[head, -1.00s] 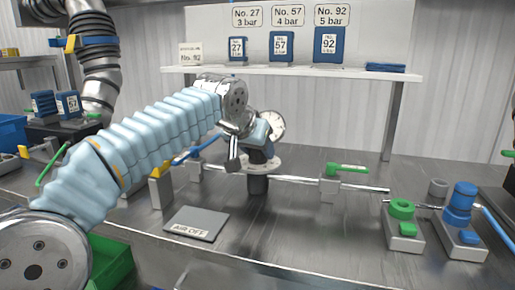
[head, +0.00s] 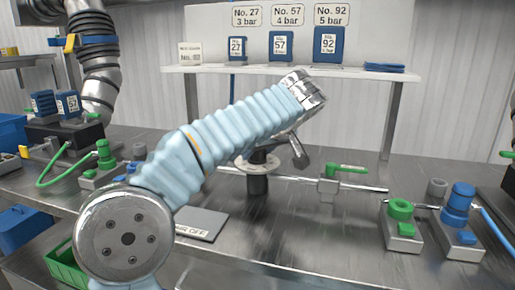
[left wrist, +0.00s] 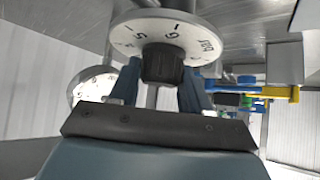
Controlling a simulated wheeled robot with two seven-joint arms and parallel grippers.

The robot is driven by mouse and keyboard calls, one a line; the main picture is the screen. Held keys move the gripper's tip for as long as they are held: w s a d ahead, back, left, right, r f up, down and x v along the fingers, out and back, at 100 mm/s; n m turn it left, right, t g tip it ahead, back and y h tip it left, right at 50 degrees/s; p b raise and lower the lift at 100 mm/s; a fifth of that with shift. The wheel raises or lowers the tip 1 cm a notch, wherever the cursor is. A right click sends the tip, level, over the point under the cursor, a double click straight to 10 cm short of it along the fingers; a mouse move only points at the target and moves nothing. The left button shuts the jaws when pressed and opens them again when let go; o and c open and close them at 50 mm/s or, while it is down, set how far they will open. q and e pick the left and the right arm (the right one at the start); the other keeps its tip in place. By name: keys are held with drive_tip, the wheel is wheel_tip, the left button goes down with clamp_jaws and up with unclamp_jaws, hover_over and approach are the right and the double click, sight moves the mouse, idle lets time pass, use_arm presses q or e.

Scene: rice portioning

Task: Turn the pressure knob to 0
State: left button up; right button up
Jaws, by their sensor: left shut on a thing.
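The black pressure knob (left wrist: 163,65) shows in the left wrist view, in front of a round white scale (left wrist: 180,32) with black figures and "bar". The two blue fingers of my left gripper (left wrist: 160,80) stand on either side of the knob and are shut on it. In the head view, my left arm reaches over the regulator and hides the knob and fingertips. The regulator's white disc (head: 243,165) and dark base (head: 258,185) show below the arm. A white gauge (left wrist: 90,88) is partly visible in the left wrist view. My right gripper is out of view.
A thin pipe runs right to a green-handled valve (head: 346,169). Green (head: 402,210) and blue (head: 459,205) fittings stand at the right. A grey "AIR OFF" plate (head: 205,222) lies in front. A shelf (head: 390,74) with blue numbered cards is behind.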

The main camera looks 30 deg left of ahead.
use_arm(q)
drive_tip(key=n+g+y, duration=0.1)
drive_tip(key=n+g, duration=0.4)
drive_tip(key=n, duration=0.1)
drive_tip(key=shift+n, duration=0.3)
idle(0.4)
drive_tip(key=o, duration=1)
